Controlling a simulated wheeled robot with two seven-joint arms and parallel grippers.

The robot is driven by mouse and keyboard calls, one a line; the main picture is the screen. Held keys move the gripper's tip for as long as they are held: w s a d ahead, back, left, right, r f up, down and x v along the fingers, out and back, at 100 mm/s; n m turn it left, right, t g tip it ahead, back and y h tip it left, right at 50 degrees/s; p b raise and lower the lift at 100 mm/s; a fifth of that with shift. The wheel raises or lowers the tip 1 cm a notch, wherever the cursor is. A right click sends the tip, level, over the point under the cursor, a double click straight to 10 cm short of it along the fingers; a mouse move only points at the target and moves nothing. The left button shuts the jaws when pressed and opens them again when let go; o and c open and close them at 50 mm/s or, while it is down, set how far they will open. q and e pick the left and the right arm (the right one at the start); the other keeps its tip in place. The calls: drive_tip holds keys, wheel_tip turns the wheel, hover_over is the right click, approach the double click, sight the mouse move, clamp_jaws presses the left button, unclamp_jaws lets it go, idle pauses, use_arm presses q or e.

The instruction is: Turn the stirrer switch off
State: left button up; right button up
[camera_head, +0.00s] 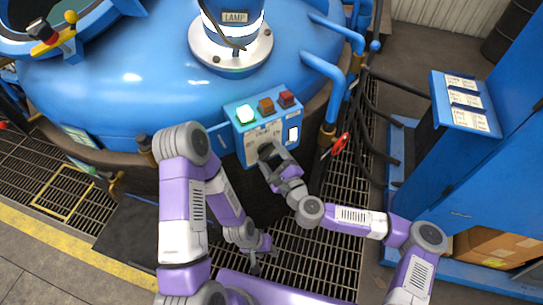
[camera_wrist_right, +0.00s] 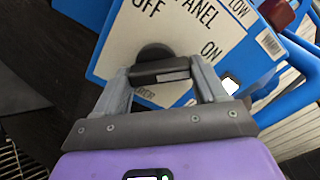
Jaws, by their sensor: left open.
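The stirrer switch (camera_wrist_right: 160,71) is a black knob with a bar-shaped handle on a panel (camera_wrist_right: 112,62) lettered OFF and ON. OFF is above and left of it, ON to its right. My right gripper (camera_wrist_right: 163,75) has one finger at each end of the handle, and both appear to touch it. In the head view my right gripper (camera_head: 268,156) is at the lower front of the blue control box (camera_head: 250,156) and hides most of the knob. My left gripper (camera_head: 258,257) hangs low over the floor grating, open and empty, away from the panel.
A blue cabinet (camera_head: 490,150) is at far right.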

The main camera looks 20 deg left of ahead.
drive_tip(key=c, duration=0.5)
drive_tip(key=shift+n, duration=0.3)
drive_tip(key=n+p, duration=0.1)
drive_tip(key=n, duration=0.2)
drive_tip(key=shift+r, duration=0.15)
drive_tip(key=n, duration=0.5)
drive_tip(key=shift+a, duration=0.1)
drive_tip(key=n+b, duration=0.1)
drive_tip(key=n, duration=0.3)
drive_tip(key=shift+s+n, duration=0.1)
drive_tip(key=shift+n, duration=0.2)
drive_tip(key=n+b, duration=0.2)
drive_tip(key=n, duration=0.2)
drive_tip(key=shift+n, duration=0.3)
